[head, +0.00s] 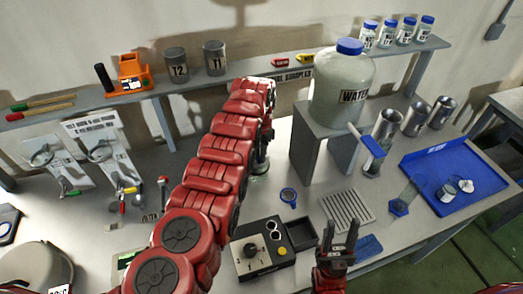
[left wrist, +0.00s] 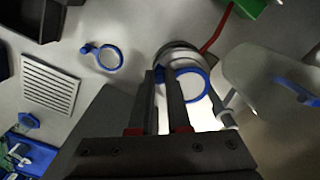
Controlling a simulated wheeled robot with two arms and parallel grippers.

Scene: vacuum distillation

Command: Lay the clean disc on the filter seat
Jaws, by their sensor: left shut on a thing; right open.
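My left gripper (left wrist: 161,82) is shut on a blue-rimmed disc (left wrist: 205,78) in the left wrist view. The disc is over a round metal fitting (left wrist: 178,51), which looks like the filter seat; I cannot tell whether they touch. In the head view my left arm hides the gripper, the held disc and most of the fitting. A second blue-rimmed ring with a tab lies on the table (head: 288,196); it also shows in the left wrist view (left wrist: 108,57). My right gripper (head: 341,237) is open and empty at the table's front, fingers upward.
A large water jug (head: 340,90) stands on a grey stand right of my left arm. A back shelf (head: 190,88) holds canisters. A red rod shows beside the fitting (left wrist: 217,30).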

